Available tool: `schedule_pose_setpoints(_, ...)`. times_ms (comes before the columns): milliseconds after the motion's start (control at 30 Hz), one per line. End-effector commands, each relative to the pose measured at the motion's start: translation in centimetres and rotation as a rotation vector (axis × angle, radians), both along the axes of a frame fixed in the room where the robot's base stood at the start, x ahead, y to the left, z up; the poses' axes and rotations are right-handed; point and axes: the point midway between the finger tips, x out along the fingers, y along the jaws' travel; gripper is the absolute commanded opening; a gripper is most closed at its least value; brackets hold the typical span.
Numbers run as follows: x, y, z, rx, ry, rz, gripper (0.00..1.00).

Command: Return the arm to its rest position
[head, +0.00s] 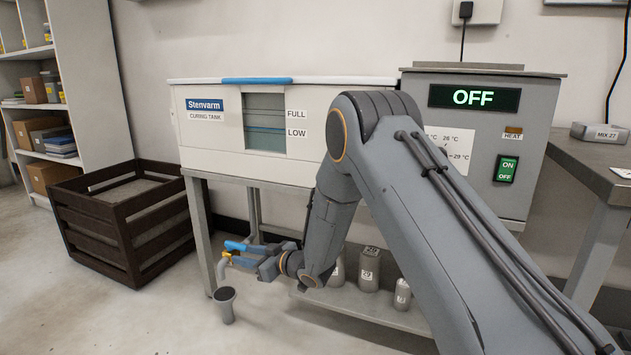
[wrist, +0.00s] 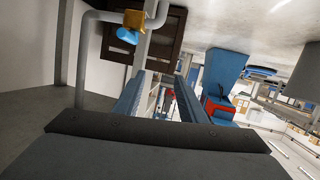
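My arm reaches down across the head view in front of the white curing tank (head: 348,100). My gripper (head: 246,258) is low at the tank's left front, beside a tap with a blue lever (head: 238,246). In the wrist view my gripper's two fingers (wrist: 162,88) stand apart with nothing visible held between them. The blue lever (wrist: 128,36) and its brass-coloured valve (wrist: 134,18) show beyond the left finger, on a grey pipe (wrist: 88,60). Whether a finger touches the tap cannot be told.
A dark slatted crate (head: 118,215) stands left of the tank. A black-topped drain (head: 225,294) rises from the floor below the tap. Weights (head: 369,270) stand on the tank's lower shelf. The grey control box (head: 420,90) reads OFF. A bench (head: 590,165) stands at right.

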Motion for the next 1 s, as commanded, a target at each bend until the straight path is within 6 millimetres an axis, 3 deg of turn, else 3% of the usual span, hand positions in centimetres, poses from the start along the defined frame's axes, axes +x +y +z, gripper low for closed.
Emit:
schedule_pose_setpoints(33, -0.1, 0.1, 1.9, -0.031, 0.005, -0.027, 0.37)
schedule_pose_setpoints(267, -2.5, -1.5, 7.8, -0.202, 0.099, -0.18, 0.37)
schedule_pose_setpoints(467, -7.6, -4.0, 12.0, -0.333, 0.22, -0.29, 0.37)
schedule_pose_setpoints(767, -19.7, -8.7, 16.5, -0.502, 0.459, -0.39, 0.37)
schedule_pose_setpoints(1000, -32.2, -12.9, 18.7, -0.62, 0.686, -0.404, 0.37)
